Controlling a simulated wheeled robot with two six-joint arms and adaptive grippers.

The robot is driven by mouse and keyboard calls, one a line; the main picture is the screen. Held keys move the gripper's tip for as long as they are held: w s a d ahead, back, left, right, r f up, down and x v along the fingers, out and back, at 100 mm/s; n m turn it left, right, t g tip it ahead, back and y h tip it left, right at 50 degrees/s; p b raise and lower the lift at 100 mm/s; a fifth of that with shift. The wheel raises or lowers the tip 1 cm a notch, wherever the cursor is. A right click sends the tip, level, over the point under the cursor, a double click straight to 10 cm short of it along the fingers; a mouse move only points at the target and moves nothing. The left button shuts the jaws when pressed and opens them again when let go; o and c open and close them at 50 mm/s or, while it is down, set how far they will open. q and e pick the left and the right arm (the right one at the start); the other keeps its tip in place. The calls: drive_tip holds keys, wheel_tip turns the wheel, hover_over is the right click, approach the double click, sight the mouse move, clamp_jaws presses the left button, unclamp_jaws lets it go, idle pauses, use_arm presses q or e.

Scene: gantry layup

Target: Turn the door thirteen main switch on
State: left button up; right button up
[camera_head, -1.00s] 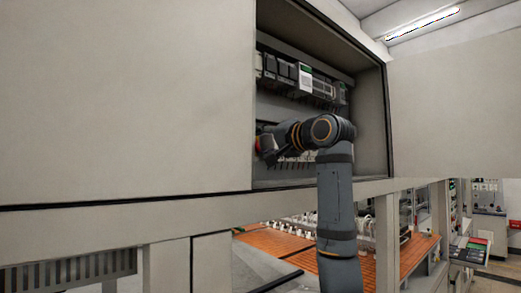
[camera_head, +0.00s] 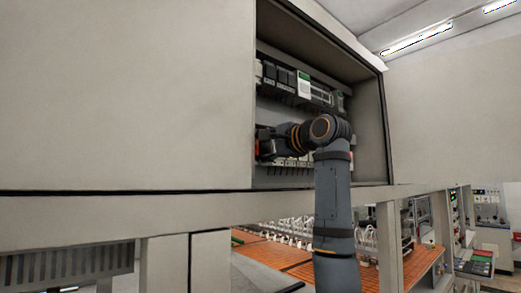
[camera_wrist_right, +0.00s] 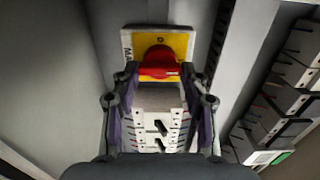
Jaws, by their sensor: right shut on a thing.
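The main switch is a red rotary handle (camera_wrist_right: 160,62) on a yellow plate (camera_wrist_right: 181,43) with a partly readable white label, in the wrist view. Its grip bar lies crosswise between my fingers. My right gripper (camera_wrist_right: 160,76) is shut on this handle, one finger at each side. In the head view my right gripper (camera_head: 266,144) reaches left inside the open cabinet (camera_head: 371,130), and a bit of red (camera_head: 257,150) shows beside it. The door number is not readable. My left gripper is out of view.
A row of dark and grey modules (camera_head: 303,86) lies above my gripper. White breakers (camera_wrist_right: 159,130) sit below the switch in the wrist view. A large panel (camera_head: 130,95) bounds the opening at left, and an open door (camera_head: 455,125) stands at right.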

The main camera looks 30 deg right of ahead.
idle(0.4)
drive_tip(key=o, duration=1.2)
drive_tip(key=shift+c, duration=0.2)
drive_tip(key=s+d, duration=0.1)
drive_tip(key=s, duration=1.1)
